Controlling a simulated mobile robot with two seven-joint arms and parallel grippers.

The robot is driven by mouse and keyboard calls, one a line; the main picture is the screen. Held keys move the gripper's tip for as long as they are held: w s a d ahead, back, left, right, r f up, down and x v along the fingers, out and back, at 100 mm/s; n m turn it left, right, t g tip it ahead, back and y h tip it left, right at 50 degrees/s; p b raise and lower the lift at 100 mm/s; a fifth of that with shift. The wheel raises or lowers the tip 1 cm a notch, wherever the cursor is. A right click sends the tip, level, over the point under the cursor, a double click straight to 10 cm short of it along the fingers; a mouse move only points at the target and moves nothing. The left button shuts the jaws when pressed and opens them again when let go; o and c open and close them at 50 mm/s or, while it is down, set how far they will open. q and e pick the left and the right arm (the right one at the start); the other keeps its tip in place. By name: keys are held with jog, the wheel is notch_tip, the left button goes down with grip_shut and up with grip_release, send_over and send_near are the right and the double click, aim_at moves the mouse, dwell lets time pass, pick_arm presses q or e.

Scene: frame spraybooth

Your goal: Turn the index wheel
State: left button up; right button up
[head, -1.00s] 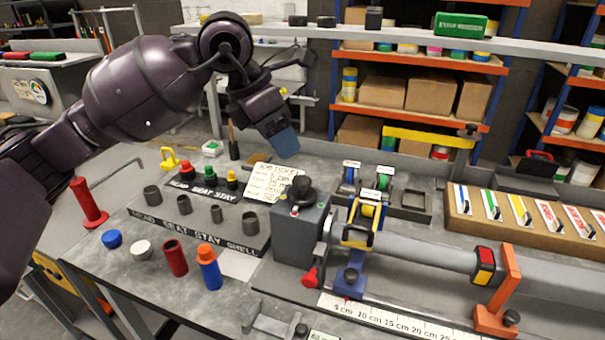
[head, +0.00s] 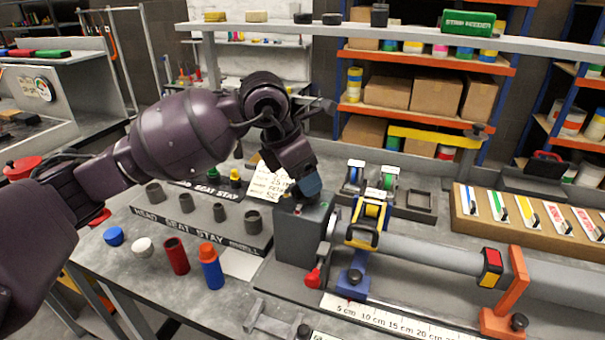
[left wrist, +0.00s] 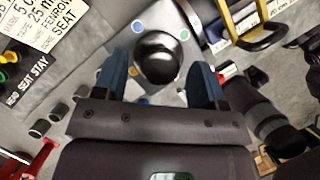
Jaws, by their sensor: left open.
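The index wheel shows in the left wrist view as a round black knob (left wrist: 158,57) on top of a grey box (head: 290,243), with small coloured dots around it. My left gripper (head: 309,187) is over the box top in the head view and hides the knob there. In the left wrist view the blue fingertips of my left gripper (left wrist: 159,82) are open, one on each side of the knob, with gaps beside it. I cannot tell whether the tips are down at the knob's height. My right gripper is not in view.
A pipe (head: 430,253) with a yellow-and-blue clamp (head: 367,224) extends right from the box. A red-tipped lever (head: 313,277) is at the box's front. A labelled rack of grey sockets (head: 200,224) lies left, with red (head: 177,256) and blue (head: 211,268) cylinders before it.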

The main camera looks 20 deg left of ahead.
pick_arm(q)
jog(key=c, duration=0.9)
jog(key=shift+n, duration=0.3)
